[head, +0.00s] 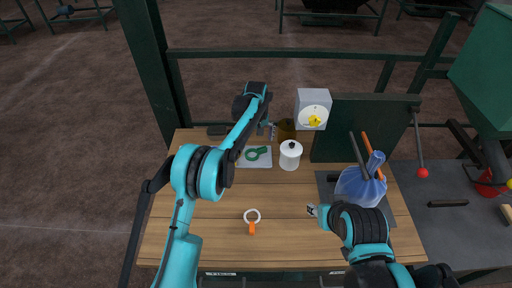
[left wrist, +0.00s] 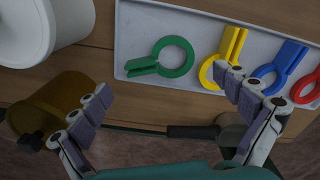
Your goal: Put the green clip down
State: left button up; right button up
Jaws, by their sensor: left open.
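The green clip (left wrist: 178,55), a ring with a short two-pronged tail, lies flat in a pale grey tray (left wrist: 135,20). It also shows in the head view (head: 262,150), near the back of the wooden table. My left gripper (left wrist: 168,100) is open and empty, its fingers wide apart. The green clip is clear of both fingers. In the head view my left gripper (head: 268,128) is just behind the tray, partly hidden by its own arm. My right gripper (head: 313,210) is low over the table's front right; its fingers are too small to read.
Yellow (left wrist: 230,50), blue (left wrist: 283,68) and red (left wrist: 306,86) clips lie beside the green one. A white canister (head: 290,155) and a brown jar (head: 286,131) stand right of the tray. A white ring with an orange tail (head: 252,220) lies in front.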

pick_arm(q)
jog(key=s+a+r+m+t+p, duration=0.1)
jog(key=s+a+r, duration=0.2)
jog(key=r, duration=0.5)
jog(key=s+a+r+p, duration=0.1)
jog(key=s+a+r, duration=0.1)
jog(key=r, duration=0.6)
jog(key=s+a+r+m+t, duration=0.1)
jog(key=s+a+r, duration=0.2)
jog(key=s, duration=0.2)
jog(key=s+a+r+t, duration=0.1)
jog(key=s+a+r, duration=0.2)
jog(key=s, duration=0.2)
jog(key=s+a+f+m+t, duration=0.1)
jog(key=s+a+f, duration=0.1)
jog(key=s, duration=0.5)
jog(key=s+a+f+t, duration=0.1)
jog(key=s+a+f, duration=0.1)
jog(key=s, duration=0.5)
jog(key=s+a+f+m+t, duration=0.1)
jog(key=s+a+f+t, duration=0.1)
jog(key=s, duration=0.5)
jog(key=shift+s+a+m, duration=0.3)
jog(key=shift+s+a, duration=0.05)
jog(key=shift+a, duration=0.05)
